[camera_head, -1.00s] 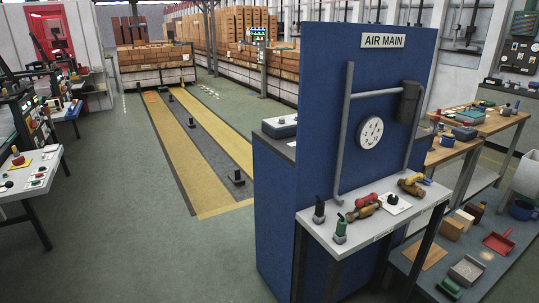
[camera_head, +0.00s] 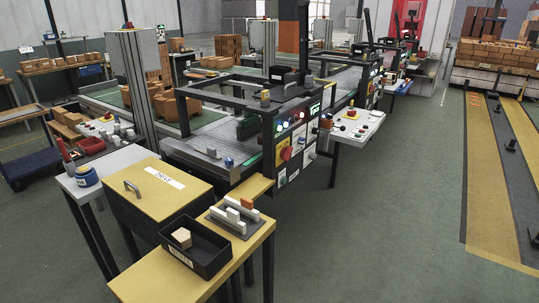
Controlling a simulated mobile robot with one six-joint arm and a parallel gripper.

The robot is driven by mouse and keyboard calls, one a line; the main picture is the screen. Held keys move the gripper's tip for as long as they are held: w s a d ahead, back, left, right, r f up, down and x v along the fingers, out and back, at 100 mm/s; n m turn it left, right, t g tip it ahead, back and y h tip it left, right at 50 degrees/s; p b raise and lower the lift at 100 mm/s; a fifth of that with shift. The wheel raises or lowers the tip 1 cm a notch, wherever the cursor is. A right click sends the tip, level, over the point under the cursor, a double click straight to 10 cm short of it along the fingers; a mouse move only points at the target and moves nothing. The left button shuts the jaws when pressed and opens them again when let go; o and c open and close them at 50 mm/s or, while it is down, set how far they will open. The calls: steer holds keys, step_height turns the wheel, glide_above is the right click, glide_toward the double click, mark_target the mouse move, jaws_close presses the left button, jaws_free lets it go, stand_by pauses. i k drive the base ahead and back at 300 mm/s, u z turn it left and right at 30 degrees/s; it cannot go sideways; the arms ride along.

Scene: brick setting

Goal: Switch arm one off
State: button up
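A black control panel (camera_head: 296,142) stands at the front end of the conveyor line, mid-picture. It carries a small green display (camera_head: 314,110), lit buttons, white plates and a red rotary knob (camera_head: 286,153). A white sloped desk (camera_head: 345,133) beside it holds a red button on a yellow base (camera_head: 352,113) and several small controls. A second dark panel (camera_head: 374,83) stands further back along the line. I cannot read which control is for arm one, or any switch position. My gripper is not in view.
The green floor (camera_head: 400,210) right of the panel is clear, up to a yellow-edged lane (camera_head: 482,180).

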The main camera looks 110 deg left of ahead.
mark_target(285, 153)
steer(key=z, duration=1.05)
steer(key=k, duration=0.1)
steer(key=u, duration=2.5)
steer(key=k, duration=0.2)
steer(key=u, duration=2.1)
steer(key=k, duration=0.7)
steer(key=z, duration=0.15)
steer(key=i, duration=0.5)
steer(key=z, duration=0.05)
